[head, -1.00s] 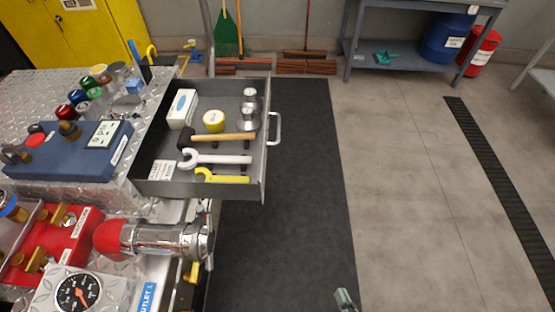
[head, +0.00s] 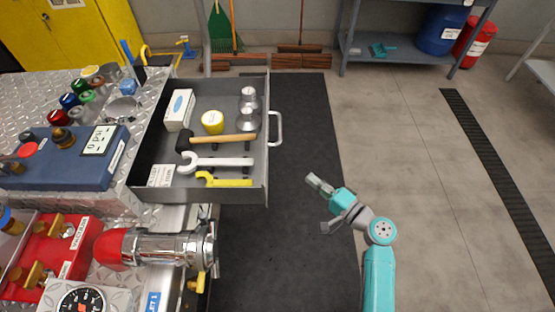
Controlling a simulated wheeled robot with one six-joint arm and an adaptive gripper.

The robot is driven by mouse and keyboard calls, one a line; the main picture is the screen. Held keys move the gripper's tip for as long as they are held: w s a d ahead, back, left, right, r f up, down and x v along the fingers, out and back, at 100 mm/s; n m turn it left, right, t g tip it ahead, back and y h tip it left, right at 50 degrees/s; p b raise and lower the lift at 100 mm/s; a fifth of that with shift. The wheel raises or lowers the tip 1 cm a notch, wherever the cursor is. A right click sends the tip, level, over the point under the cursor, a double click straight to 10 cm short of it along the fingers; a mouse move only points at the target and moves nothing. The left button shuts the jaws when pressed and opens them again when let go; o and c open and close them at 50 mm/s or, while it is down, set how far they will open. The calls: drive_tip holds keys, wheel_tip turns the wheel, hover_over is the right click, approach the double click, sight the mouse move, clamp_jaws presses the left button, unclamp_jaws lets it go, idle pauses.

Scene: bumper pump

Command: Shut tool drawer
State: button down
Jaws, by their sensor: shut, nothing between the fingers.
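The tool drawer (head: 150,192) is a grey open-topped drawer, pulled out to the right from the metal bench. Its front panel (head: 268,170) faces right and carries a silver bar handle (head: 279,128). Inside lie a hammer (head: 225,139), a grey wrench (head: 222,162), a yellow spanner (head: 225,181), a yellow tape roll (head: 212,122), a white box (head: 180,108) and metal fittings (head: 248,118). My gripper (head: 318,205) is to the right of the drawer front, nearer the camera than the handle. It is shut, empty and apart from the drawer.
A red-capped metal outlet fitting (head: 160,247) juts out below the drawer. A blue gauge unit (head: 65,160) and a red panel (head: 60,240) sit on the bench. The dark floor mat (head: 280,250) and the floor to the right are clear. A shelf (head: 400,66) stands at the back.

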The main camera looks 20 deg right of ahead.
drive_tip(key=s+a+x, duration=0.1)
drive_tip(key=a+x, duration=0.1)
drive_tip(key=x, duration=1.1)
drive_tip(key=shift+a+r, duration=0.15)
drive_tip(key=shift+r, duration=0.2)
drive_tip(key=shift+s+a, duration=0.1)
